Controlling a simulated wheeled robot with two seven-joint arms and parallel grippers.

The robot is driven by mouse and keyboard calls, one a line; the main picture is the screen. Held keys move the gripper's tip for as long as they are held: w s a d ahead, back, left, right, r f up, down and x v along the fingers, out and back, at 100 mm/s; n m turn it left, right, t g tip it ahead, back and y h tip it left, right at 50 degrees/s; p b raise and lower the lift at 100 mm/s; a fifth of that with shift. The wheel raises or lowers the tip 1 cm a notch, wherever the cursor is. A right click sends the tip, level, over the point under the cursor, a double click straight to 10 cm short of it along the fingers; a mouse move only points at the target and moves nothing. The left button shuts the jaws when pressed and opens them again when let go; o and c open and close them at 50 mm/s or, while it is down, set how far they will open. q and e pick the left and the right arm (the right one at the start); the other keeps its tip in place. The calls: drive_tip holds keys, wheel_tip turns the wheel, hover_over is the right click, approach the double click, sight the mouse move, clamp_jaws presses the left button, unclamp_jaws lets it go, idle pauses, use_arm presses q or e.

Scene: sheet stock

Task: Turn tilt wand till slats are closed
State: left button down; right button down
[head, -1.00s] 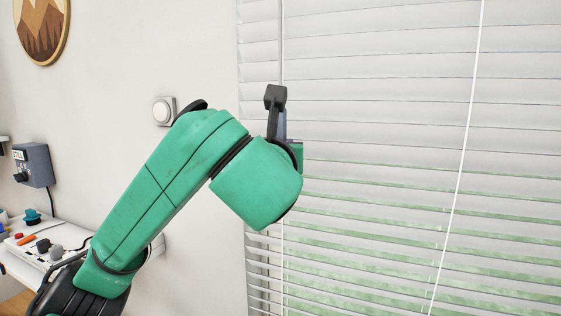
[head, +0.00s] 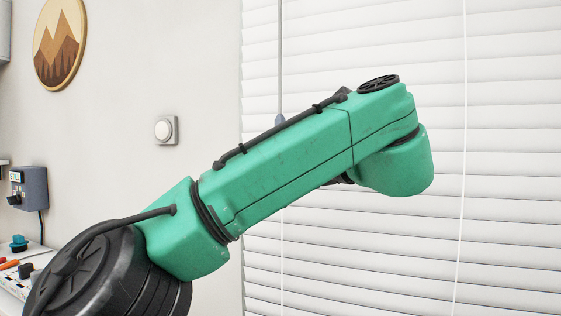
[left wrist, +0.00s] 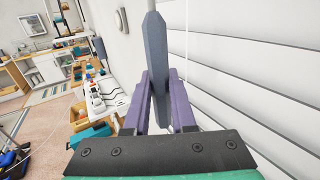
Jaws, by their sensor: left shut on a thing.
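The window blind (head: 510,150) fills the right of the head view. Its white slats lie flat against each other with only thin lines between them, and no green shows through. The tilt wand (head: 281,60) hangs near the blind's left side; its blue-grey handle top shows just above my left arm. In the left wrist view my left gripper (left wrist: 160,74) has its purple fingers shut on both sides of the wand's blue-grey handle (left wrist: 154,40). In the head view my left forearm hides that gripper and most of the handle. My right gripper is not in view.
A thin white cord (head: 463,100) hangs in front of the blind, right of my arm. A round wall dial (head: 166,129) and a mountain plaque (head: 58,45) are on the wall. A cluttered bench (left wrist: 105,95) stands left of the gripper.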

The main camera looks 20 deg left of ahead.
use_arm(q)
drive_tip(key=shift+f+g, duration=0.15)
drive_tip(key=shift+g, duration=0.15)
drive_tip(key=c, duration=0.7)
unclamp_jaws()
drive_tip(key=shift+c, duration=0.2)
